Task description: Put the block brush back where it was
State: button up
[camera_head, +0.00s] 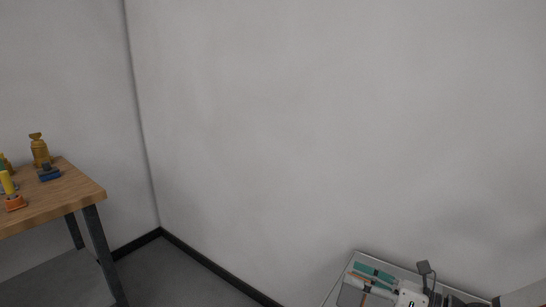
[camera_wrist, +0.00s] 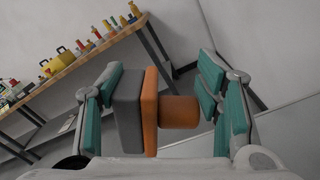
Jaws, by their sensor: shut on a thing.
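The block brush (camera_wrist: 150,108) is in my gripper in the wrist view. It has a grey slab, an orange block and a round orange handle, and lies sideways between the teal finger pads. My gripper (camera_wrist: 165,100) is shut on it, with the grey slab against the left pads and the handle end at the right pads. In the head view my gripper (camera_head: 372,280) is small at the lower right, and only a little orange shows there. The brush is held clear of the wooden table (camera_head: 70,192), far to its right.
On the wooden table stand a gold bottle-shaped thing (camera_head: 40,150), a blue block-like thing (camera_head: 49,174) and an orange-based thing with a yellow top (camera_head: 14,202). Several coloured things line this table in the wrist view (camera_wrist: 110,44). Bare wall and open floor lie between.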

aim_at(359, 277)
notch_tip(359, 277, up, 6)
jog(key=p, duration=0.9)
jog(key=shift+s+r, duration=0.15)
jog(key=shift+r, duration=0.05)
jog(key=r+p, duration=0.1)
jog(key=p, duration=0.1)
jog(key=r+p, duration=0.1)
jog(key=shift+s+p, duration=0.25)
jog(key=shift+p, duration=0.15)
jog(key=shift+a+r, duration=0.1)
jog(key=shift+a, duration=0.05)
jog(key=shift+w+a+r+m+t+h, duration=0.1)
jog(key=shift+a+r+m+t+h, duration=0.25)
jog(key=shift+m+t+h, duration=0.2)
jog(key=shift+w+r+m+t+h, duration=0.1)
jog(key=shift+r+m+t+h, duration=0.1)
jog(key=shift+m+t+h, duration=0.55)
jog(key=shift+d+f+m+t+h, duration=0.1)
jog(key=shift+f+m+t+h, duration=0.1)
jog(key=shift+m+t+h, duration=0.6)
jog(key=shift+d+f+m+t+h, duration=0.3)
jog(key=shift+f+m+t+h, duration=0.25)
jog(key=shift+h, duration=0.35)
jog(key=shift+r, duration=0.1)
